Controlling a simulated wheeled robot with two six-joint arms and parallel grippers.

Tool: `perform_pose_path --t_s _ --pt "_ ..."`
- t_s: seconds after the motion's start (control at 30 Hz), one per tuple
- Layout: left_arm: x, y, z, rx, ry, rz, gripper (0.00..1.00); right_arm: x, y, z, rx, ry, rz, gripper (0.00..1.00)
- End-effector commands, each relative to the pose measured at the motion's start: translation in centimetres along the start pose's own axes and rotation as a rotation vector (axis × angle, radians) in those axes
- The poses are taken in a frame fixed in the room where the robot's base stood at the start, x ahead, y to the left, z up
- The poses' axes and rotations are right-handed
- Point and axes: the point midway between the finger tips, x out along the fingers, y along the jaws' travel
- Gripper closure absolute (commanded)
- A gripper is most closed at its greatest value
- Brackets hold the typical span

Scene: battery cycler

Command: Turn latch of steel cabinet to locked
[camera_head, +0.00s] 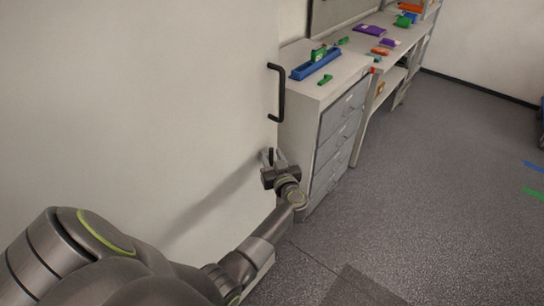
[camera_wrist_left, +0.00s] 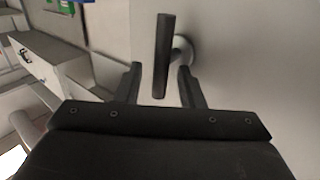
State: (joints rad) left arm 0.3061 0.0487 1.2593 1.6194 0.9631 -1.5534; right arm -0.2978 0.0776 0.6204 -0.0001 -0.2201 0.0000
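The steel cabinet (camera_head: 150,100) shows as a large pale door on the left of the head view, with a black pull handle (camera_head: 281,93) near its edge. The latch (camera_wrist_left: 163,55) is a dark bar, upright in the left wrist view, on a round base (camera_wrist_left: 184,52) fixed to the pale door. My left gripper (camera_head: 271,158) is at the door below the pull handle. In the left wrist view its two fingers are apart, one on each side of the latch's lower end, with a gap visible on both sides. My right gripper is not in view.
A grey drawer unit (camera_head: 340,125) stands just right of the cabinet, with a blue tray (camera_head: 315,64) and small green parts on top. A workbench (camera_head: 395,40) with coloured items is beyond it.

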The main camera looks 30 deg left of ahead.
Motion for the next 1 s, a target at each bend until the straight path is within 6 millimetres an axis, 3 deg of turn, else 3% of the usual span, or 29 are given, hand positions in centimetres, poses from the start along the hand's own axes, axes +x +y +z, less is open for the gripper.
perform_pose_path --t_s 0.13,0.4,0.73,1.0 --pt "0.0 0.0 -0.1 0.0 0.001 0.0 0.65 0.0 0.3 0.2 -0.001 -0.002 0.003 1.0" --pt "0.0 0.0 0.0 0.0 0.001 0.0 1.0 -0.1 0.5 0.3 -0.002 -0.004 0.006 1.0" --pt "0.0 -0.1 0.2 -0.022 0.016 0.0 1.0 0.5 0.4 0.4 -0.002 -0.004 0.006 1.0" --pt "-0.2 -0.2 0.7 -0.141 0.096 0.001 1.0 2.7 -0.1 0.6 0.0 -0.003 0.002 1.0"
